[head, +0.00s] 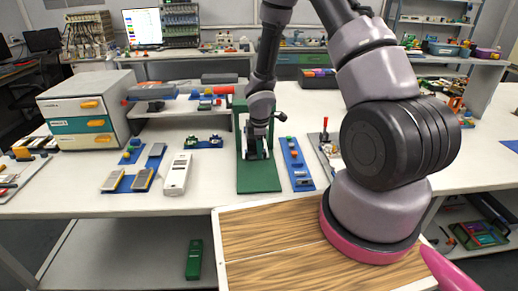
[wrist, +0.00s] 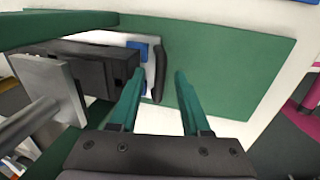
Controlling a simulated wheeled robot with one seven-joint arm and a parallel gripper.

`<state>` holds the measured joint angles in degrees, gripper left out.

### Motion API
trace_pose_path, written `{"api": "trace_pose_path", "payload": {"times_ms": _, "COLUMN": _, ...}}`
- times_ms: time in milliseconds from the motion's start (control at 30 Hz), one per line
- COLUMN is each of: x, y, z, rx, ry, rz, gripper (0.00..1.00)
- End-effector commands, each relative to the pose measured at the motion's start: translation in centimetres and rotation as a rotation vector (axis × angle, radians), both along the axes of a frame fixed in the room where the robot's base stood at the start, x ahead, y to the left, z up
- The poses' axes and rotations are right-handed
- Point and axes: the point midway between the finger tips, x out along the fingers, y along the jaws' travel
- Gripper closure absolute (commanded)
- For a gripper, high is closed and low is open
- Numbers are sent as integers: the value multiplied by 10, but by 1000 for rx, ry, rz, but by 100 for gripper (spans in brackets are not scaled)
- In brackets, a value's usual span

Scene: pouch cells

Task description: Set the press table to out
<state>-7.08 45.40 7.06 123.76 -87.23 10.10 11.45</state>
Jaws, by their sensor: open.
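The green press stands on the table with its flat green base (head: 259,182) toward me; its upright is largely behind my arm. In the wrist view the base (wrist: 225,60) spreads under my gripper. The press table looks like a pale plate with a blue piece (wrist: 141,50) on it and a dark upright bar (wrist: 158,73) at its edge. My gripper (wrist: 158,78) is open, its two green fingers apart, with the dark bar between or just beyond the tips. Contact cannot be told. In the head view my gripper (head: 258,153) is low over the base and hides the press table.
A blue strip with parts (head: 296,164) lies right of the base, a white device (head: 177,174) left. A drawer cabinet (head: 88,110) stands further left. The front of the green base is bare.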

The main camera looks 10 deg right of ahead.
Motion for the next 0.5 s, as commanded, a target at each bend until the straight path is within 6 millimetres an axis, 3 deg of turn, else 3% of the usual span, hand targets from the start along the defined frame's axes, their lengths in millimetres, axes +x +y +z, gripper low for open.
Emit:
{"api": "trace_pose_path", "payload": {"times_ms": 167, "x": 0, "y": 0, "z": 0, "rx": 0, "ry": 0, "rz": 0, "gripper": 53}}
{"api": "trace_pose_path", "payload": {"times_ms": 200, "x": 0, "y": 0, "z": 0, "rx": 0, "ry": 0, "rz": 0, "gripper": 61}}
{"api": "trace_pose_path", "payload": {"times_ms": 300, "x": 0, "y": 0, "z": 0, "rx": 0, "ry": 0, "rz": 0, "gripper": 99}}
{"api": "trace_pose_path", "payload": {"times_ms": 500, "x": 0, "y": 0, "z": 0, "rx": 0, "ry": -1, "rz": 0, "gripper": 100}}
